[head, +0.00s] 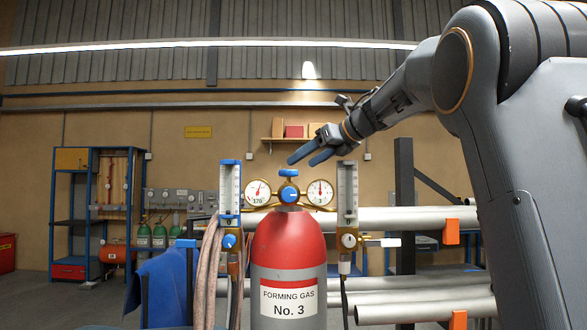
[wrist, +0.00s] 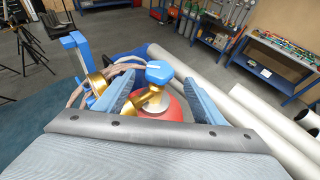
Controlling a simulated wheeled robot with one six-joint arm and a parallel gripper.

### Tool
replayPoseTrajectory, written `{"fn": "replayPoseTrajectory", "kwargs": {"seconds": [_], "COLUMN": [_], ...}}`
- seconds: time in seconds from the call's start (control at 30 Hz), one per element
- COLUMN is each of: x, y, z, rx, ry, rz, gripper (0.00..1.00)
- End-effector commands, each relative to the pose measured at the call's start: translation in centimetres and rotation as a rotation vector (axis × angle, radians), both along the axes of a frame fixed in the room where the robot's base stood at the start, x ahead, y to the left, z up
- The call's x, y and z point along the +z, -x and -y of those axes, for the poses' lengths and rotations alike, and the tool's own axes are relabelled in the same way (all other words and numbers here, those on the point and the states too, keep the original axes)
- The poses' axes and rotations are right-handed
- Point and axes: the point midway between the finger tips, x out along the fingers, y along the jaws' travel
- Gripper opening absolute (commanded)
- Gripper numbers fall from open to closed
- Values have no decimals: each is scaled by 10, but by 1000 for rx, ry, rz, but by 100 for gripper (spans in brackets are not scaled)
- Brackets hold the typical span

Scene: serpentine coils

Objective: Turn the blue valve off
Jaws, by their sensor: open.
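A red gas cylinder (head: 288,240) labelled "Forming Gas No. 3" stands upright in front of me. Its brass regulator carries a blue top cap (head: 289,173) and a round blue knob (head: 289,194). On the left branch, a blue-topped flowmeter (head: 229,188) has a blue knob (head: 229,241) and a blue lever (head: 186,243) pointing left, roughly level. My gripper (head: 303,159) is open and empty, just above the regulator. In the wrist view, a blue part (wrist: 159,70) on the cylinder top shows between my open fingers (wrist: 160,82); contact cannot be told.
Two gauges (head: 258,192) (head: 320,192) flank the regulator. A right flowmeter (head: 347,190) has a white lever (head: 389,242) pointing right. Hoses (head: 208,270) and a blue cloth (head: 160,285) hang at left. Grey pipes (head: 420,219) lie behind at right. Space above the cylinder's left side is clear.

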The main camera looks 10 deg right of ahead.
Motion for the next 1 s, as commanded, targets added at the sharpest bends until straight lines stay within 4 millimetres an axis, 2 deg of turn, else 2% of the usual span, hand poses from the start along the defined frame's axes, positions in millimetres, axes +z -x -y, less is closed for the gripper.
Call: {"fn": "replayPoseTrajectory", "kwargs": {"seconds": [0.2, 0.4, 0.77, 1.0], "x": [-12, -20, -23, -23], "y": [-27, -43, -47, -47], "z": [-19, -29, -32, -32], "rx": [2, 1, 1, 1], "ry": [-2, -2, -2, -2], "rz": [-1, 0, 0, 0], "gripper": [63, 63, 63, 23]}}
